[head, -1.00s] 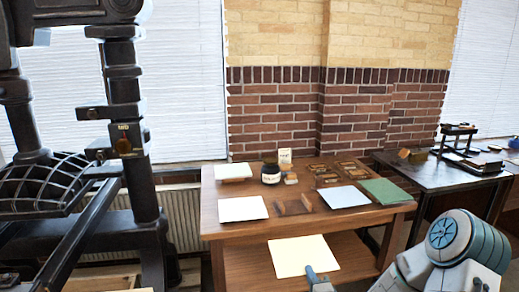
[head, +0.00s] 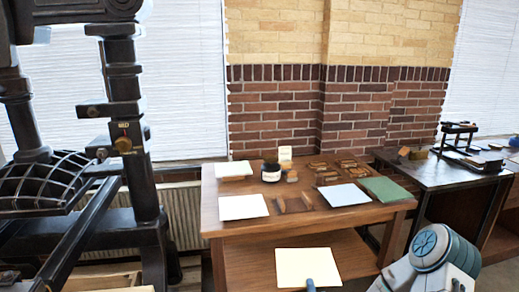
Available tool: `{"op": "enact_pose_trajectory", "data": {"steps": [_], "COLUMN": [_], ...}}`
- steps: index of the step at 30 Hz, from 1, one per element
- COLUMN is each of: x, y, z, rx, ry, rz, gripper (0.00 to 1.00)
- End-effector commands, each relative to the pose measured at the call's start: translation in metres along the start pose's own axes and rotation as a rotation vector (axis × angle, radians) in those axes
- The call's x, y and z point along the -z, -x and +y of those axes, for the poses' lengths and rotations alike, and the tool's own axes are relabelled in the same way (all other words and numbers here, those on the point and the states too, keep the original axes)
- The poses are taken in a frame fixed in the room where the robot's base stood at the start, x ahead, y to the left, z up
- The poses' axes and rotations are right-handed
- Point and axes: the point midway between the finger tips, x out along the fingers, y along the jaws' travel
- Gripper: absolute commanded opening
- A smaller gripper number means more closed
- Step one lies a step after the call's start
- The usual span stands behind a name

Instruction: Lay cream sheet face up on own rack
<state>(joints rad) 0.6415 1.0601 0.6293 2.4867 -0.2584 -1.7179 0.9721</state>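The cream sheet (head: 305,263) shows at the bottom of the head view, in front of the table and over its lower shelf. It looks flat and blank on the side I see. The tip of my gripper (head: 311,284) is at its near edge, at the bottom of the picture. Only a small blue-grey part of it shows, and its fingers cannot be made out. The sheet moves with it. On the table a white sheet (head: 243,207) and a pale blue sheet (head: 346,195) lie apart, with a green sheet (head: 387,189) at the right. I cannot tell which place is the cream sheet's rack.
The wooden table (head: 225,230) also holds a white stack (head: 234,170), a dark ink jar (head: 271,173) and several small wooden blocks (head: 338,167). A large black press (head: 130,130) stands at left. A dark bench (head: 450,178) with a small press (head: 458,140) stands at right.

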Motion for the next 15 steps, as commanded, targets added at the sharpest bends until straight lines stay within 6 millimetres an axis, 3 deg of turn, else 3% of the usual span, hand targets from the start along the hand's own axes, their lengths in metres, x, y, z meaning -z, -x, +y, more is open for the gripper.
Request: {"op": "enact_pose_trajectory", "data": {"steps": [15], "x": [0.0], "y": [-0.035], "z": [-0.022], "rx": [0.002], "ry": [0.001], "rz": [0.0], "gripper": [0.0]}}
